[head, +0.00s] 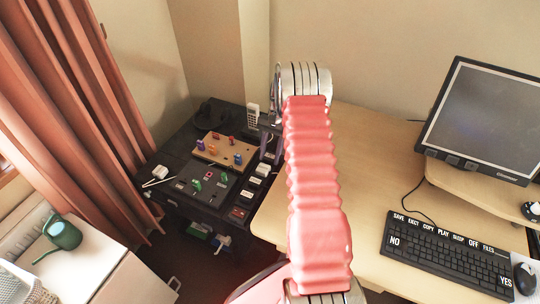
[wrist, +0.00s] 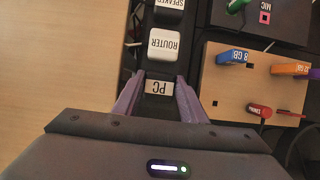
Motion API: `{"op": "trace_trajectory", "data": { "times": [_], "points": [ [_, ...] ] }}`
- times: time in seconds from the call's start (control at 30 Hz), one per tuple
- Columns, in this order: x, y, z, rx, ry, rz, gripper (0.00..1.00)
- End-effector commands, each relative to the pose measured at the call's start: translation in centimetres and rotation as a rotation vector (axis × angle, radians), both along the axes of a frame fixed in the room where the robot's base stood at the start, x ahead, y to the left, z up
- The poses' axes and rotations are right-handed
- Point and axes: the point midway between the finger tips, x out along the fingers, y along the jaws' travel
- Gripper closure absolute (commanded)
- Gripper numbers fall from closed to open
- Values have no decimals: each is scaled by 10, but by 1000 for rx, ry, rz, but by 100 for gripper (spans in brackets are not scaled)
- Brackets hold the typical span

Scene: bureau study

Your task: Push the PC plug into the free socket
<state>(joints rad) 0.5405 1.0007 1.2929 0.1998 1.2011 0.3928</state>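The PC plug (wrist: 159,87), with a pale label reading PC, sits between the two purple fingers of my gripper (wrist: 160,80) in the wrist view. The fingers lie against its two sides and look closed on it. Just beyond it, a white plug labelled ROUTER (wrist: 163,44) and one labelled SPEAKER (wrist: 169,5) stand in line on a dark power strip (wrist: 141,46). I cannot make out a free socket, nor whether the PC plug touches the strip. In the head view my red arm reaches over, and a purple finger (head: 264,147) shows beside it.
Right of the strip, a wooden board (wrist: 228,88) holds coloured sticks, including a blue one (wrist: 235,57). A wooden desk (head: 345,165) with keyboard (head: 445,254) and monitor (head: 485,115) lies right. A white charger (head: 160,172) and handset (head: 253,115) stand on the black table (head: 180,158).

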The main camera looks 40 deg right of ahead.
Motion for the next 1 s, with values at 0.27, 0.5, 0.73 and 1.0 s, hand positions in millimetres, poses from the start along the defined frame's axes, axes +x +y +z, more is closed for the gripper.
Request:
{"op": "trace_trajectory", "data": {
  "times": [0.27,0.5,0.73,1.0],
  "points": [
    [-3,-1,-3,-1,6,0,43],
    [-4,-1,-3,0,8,1,43],
    [0,-6,9,-1,4,1,43],
    [10,-19,48,-3,1,0,43]
  ]
}}
